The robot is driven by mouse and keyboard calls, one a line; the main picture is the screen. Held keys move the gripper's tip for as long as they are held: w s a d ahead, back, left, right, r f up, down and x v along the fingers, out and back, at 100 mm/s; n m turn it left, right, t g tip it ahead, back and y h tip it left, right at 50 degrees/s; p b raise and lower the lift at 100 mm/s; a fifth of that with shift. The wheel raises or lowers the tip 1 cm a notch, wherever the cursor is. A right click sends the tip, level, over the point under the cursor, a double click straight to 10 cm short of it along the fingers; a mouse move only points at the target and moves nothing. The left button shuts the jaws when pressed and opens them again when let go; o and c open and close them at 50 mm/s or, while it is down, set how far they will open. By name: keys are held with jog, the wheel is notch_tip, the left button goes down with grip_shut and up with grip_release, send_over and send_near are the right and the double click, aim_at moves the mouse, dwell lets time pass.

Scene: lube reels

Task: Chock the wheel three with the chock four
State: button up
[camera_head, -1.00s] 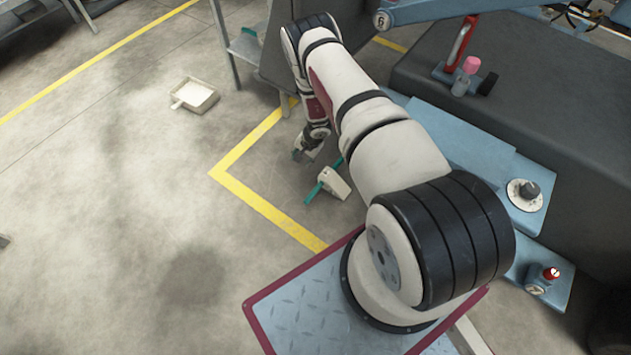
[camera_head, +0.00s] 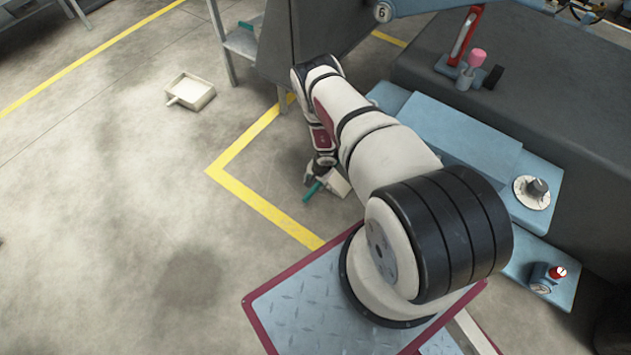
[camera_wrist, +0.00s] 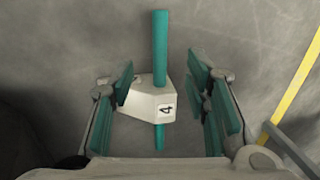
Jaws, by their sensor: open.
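The chock four (camera_wrist: 148,100) is a pale wedge-like block marked "4" with a teal bar through it. It lies on the floor between the spread fingers of my gripper (camera_wrist: 165,98) in the wrist view. The left finger pad is very close to its left side, and I cannot tell if they touch. A clear gap shows on its right. In the head view the chock (camera_head: 336,183) is partly hidden by my gripper (camera_head: 316,176), which is low over it. I cannot make out wheel three.
A yellow floor line (camera_head: 262,205) runs left of the chock. A pale tray (camera_head: 190,92) lies on the floor at the upper left. A dark machine body with blue panels (camera_head: 455,133) stands close on the right. The floor at left is mostly clear.

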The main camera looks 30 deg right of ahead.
aim_at(311, 193)
jog(key=f+b, duration=0.3)
jog(key=f, duration=0.1)
jog(key=w+f+b, duration=0.1)
jog(key=f+b, duration=0.3)
jog(key=w+a+f+b, duration=0.1)
jog(key=f+b, duration=0.2)
jog(key=f, duration=0.1)
jog(key=shift+w+f, duration=0.15)
jog(key=shift+f, duration=0.25)
grip_shut()
